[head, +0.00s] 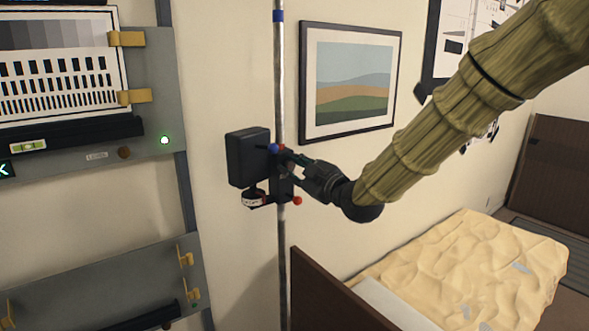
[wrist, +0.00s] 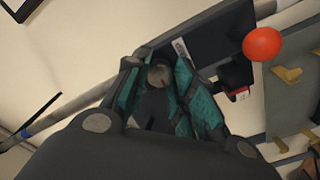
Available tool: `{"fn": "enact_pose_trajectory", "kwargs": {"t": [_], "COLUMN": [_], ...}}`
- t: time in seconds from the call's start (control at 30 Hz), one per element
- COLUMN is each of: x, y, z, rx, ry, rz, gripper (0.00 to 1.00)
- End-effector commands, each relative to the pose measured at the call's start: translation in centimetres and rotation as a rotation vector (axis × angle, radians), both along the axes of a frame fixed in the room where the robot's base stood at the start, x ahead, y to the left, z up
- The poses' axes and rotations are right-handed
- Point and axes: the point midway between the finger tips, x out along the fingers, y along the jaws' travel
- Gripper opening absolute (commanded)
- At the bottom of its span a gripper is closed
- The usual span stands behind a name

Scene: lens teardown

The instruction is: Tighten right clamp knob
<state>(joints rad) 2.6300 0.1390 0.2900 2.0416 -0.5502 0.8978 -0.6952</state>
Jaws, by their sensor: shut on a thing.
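A dark clamp (head: 283,186) sits on the upright metal pole (head: 281,95) and carries a black box (head: 248,157). A red ball knob (head: 297,201) sticks out at its lower right; a red ball also shows large in the wrist view (wrist: 263,43). A blue knob (head: 273,148) is near the clamp's top. My gripper (head: 284,156) reaches in from the right at the clamp's upper part. In the wrist view, its teal-padded fingers (wrist: 160,85) close around a small grey round knob (wrist: 159,74) with a red mark. The fingers hide much of it.
A framed landscape picture (head: 352,82) hangs on the wall behind my arm. A grey panel with a test chart (head: 60,65) and a lower shelf (head: 90,290) stand at left. A bed (head: 455,270) with a brown board (head: 335,295) is at lower right.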

Motion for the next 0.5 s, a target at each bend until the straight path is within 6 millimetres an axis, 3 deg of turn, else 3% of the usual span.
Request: {"fn": "enact_pose_trajectory", "kwargs": {"t": [0.5], "x": [0.01], "y": [-0.13], "z": [-0.35], "rx": [0.244], "ry": [0.176], "rz": [-0.001], "gripper": [0.01]}}
